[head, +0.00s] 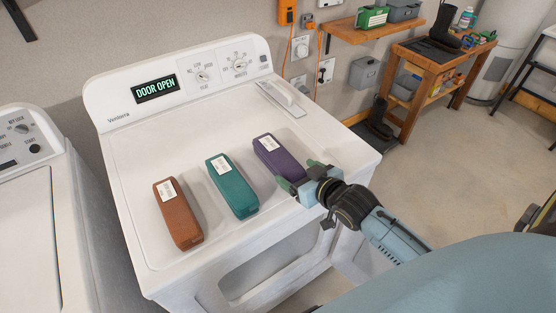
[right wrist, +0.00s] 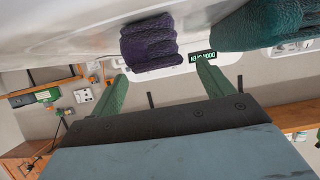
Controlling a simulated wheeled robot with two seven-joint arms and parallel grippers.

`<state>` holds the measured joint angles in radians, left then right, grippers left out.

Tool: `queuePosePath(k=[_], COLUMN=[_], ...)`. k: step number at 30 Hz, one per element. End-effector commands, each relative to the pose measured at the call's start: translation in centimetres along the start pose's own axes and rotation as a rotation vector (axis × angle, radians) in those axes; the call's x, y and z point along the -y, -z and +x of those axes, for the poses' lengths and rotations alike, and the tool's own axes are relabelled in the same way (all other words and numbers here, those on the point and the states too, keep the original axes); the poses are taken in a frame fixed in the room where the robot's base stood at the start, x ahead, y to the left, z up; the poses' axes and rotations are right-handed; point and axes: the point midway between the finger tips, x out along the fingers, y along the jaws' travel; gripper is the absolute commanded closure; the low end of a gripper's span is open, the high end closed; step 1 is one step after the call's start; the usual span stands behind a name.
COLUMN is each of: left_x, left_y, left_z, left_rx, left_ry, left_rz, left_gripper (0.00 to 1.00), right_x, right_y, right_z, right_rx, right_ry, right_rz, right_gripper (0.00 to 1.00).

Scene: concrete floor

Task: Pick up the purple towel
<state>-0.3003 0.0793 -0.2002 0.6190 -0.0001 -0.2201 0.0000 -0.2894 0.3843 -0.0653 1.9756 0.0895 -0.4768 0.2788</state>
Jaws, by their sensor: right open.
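The purple towel (head: 280,159) is a folded, box-shaped bundle with a white label, lying on top of the white dryer (head: 150,237). It is the rightmost of three folded towels. My right gripper (head: 299,177) is open at the towel's near right end, its green fingers spread to either side. In the right wrist view the purple towel (right wrist: 150,42) shows beyond the open fingers (right wrist: 165,72), with nothing between them. Whether a finger touches the towel I cannot tell. My left gripper is not in view.
A teal towel (head: 232,187) lies left of the purple one, and a brown towel (head: 178,214) farther left. The dryer's display (head: 156,88) reads "DOOR OPEN". A second white machine (head: 25,215) stands left. A wooden bench (head: 440,70) stands back right, with open floor before it.

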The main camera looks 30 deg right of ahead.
Motion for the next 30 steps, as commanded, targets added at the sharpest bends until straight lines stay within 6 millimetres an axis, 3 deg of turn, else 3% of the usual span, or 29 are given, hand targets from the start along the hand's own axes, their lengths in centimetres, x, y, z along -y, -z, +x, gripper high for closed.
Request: queuePosePath(k=[10, 20, 30], left_x=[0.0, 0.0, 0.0], left_y=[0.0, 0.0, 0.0], left_z=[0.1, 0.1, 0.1], left_rx=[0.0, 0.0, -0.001], left_ry=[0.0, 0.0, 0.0], left_rz=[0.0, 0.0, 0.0], left_gripper=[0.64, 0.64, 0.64], right_x=[-0.2, -0.2, -0.2], right_y=[0.1, 0.1, 0.1], right_z=[4.4, 5.1, 5.0], right_rx=[-0.001, -0.001, -0.001], right_ry=[0.0, 0.001, 0.001], right_rz=[0.0, 0.0, 0.0], right_gripper=[0.2, 0.2, 0.65])
